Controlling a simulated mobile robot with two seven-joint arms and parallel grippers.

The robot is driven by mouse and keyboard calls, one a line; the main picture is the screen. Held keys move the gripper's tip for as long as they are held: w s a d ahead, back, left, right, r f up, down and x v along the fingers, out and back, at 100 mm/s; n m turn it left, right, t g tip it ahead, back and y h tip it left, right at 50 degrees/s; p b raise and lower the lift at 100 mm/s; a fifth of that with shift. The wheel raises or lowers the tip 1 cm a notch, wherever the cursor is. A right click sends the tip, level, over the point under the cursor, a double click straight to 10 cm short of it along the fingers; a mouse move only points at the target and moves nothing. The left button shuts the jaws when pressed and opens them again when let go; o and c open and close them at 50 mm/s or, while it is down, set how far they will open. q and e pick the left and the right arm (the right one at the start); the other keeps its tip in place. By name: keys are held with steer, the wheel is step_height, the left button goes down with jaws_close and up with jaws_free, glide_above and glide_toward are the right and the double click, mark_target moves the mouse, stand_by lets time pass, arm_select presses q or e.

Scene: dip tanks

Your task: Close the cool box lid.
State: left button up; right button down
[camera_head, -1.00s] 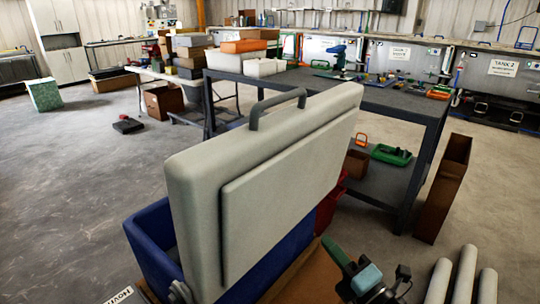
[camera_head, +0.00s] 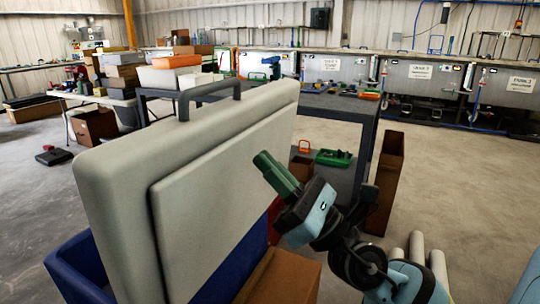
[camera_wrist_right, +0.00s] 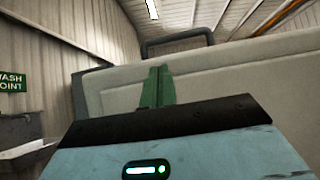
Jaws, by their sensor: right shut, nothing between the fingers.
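The cool box has a blue body (camera_head: 78,268) at the lower left of the head view. Its thick pale grey lid (camera_head: 125,190) stands open and upright, with a grey handle (camera_head: 205,90) on its upper edge and its raised inner panel facing right. My right gripper (camera_head: 264,164) has green fingers, shut and empty, pointing up and left at the panel's right part. I cannot tell whether they touch it. In the right wrist view, the shut fingers (camera_wrist_right: 157,85) stand before the lid (camera_wrist_right: 235,78), below its handle (camera_wrist_right: 175,42). My left gripper is out of view.
A brown carton (camera_head: 285,276) stands beside the cool box. A tall brown box (camera_head: 386,180), a dark workbench (camera_head: 368,112) and pale cylinders (camera_head: 416,246) are to the right and behind. Labelled tanks (camera_head: 420,92) line the back. Open floor lies at right.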

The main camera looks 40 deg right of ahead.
mark_target(204, 95)
steer(key=p+x, duration=0.6)
steer(key=x, duration=0.4)
steer(key=shift+r, duration=0.3)
steer(key=shift+w+a+r+p, duration=0.25)
steer(key=shift+w+r+p, duration=0.05)
steer(key=shift+w+p, duration=0.3)
steer(key=shift+w, duration=0.15)
